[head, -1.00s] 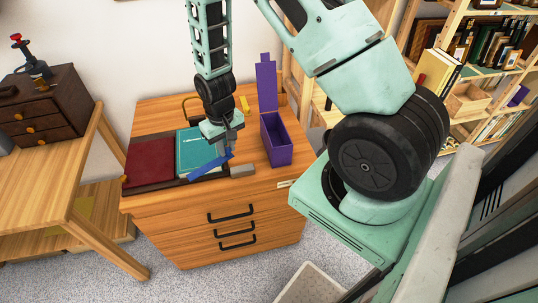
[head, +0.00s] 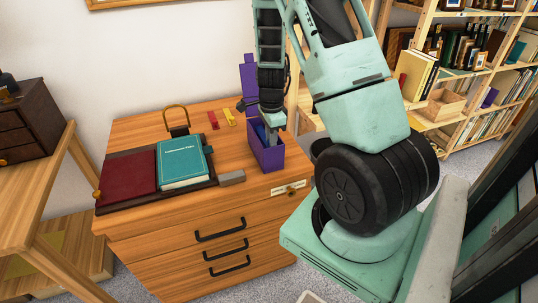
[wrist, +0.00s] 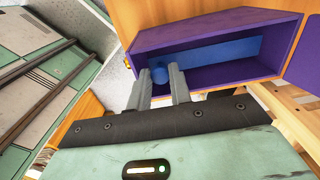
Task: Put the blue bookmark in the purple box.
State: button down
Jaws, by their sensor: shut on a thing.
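The purple box (head: 268,158) stands open near the right end of the wooden chest top, its tall lid upright at the back. My gripper (head: 271,134) is over the box with its fingertips at the opening. In the wrist view the gripper (wrist: 160,72) is shut on one end of the blue bookmark (wrist: 220,51). The bookmark lies lengthwise within the outline of the box (wrist: 292,48). A bit of the bookmark (head: 259,131) shows beside the gripper in the head view. Whether it touches the box floor I cannot tell.
A teal book (head: 182,165) and a dark red pad (head: 128,179) lie left of the box, with a grey block (head: 231,178) in front. Red (head: 213,119) and yellow (head: 229,116) strips lie behind. A shelf unit (head: 470,70) stands at right.

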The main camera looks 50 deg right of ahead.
aim_at(271, 153)
jog(key=f, duration=0.6)
jog(key=shift+s+a+f+b, duration=0.2)
jog(key=shift+a+f+b, duration=0.2)
jog(key=shift+w+d+f, duration=0.1)
jog(key=shift+w, duration=0.25)
jog(key=shift+s+d+r, duration=0.2)
jog(key=shift+s+r, duration=0.05)
jog(key=shift+r, duration=0.05)
jog(key=c, duration=1.3)
grip_release()
jog(key=shift+w+d, duration=0.15)
jog(key=shift+r, duration=0.1)
